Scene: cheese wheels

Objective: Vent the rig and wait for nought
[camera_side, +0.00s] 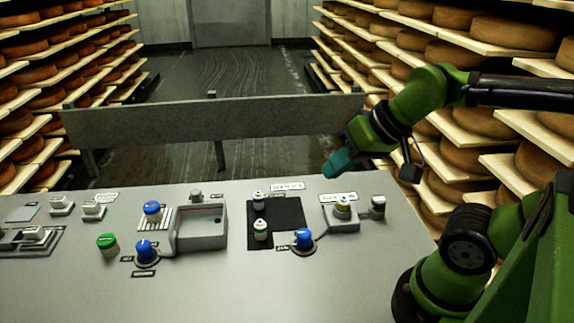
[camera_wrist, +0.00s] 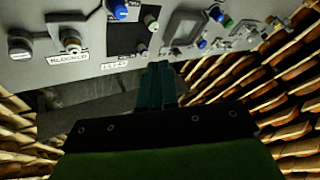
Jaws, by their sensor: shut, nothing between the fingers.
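The rig is a grey panel (camera_side: 330,290) with knobs and fittings. A fitting with a brass-coloured middle (camera_side: 342,207) stands on a block at the right. My gripper (camera_side: 337,168) is shut and empty, above the panel's back edge. In the wrist view its teal fingers (camera_wrist: 157,82) are together.
A square tray-like recess (camera_side: 201,240) is in the panel's middle. A grey rail (camera_side: 220,118) stands behind the panel. Shelves of cheese wheels (camera_side: 470,50) line both sides. The panel's front is clear.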

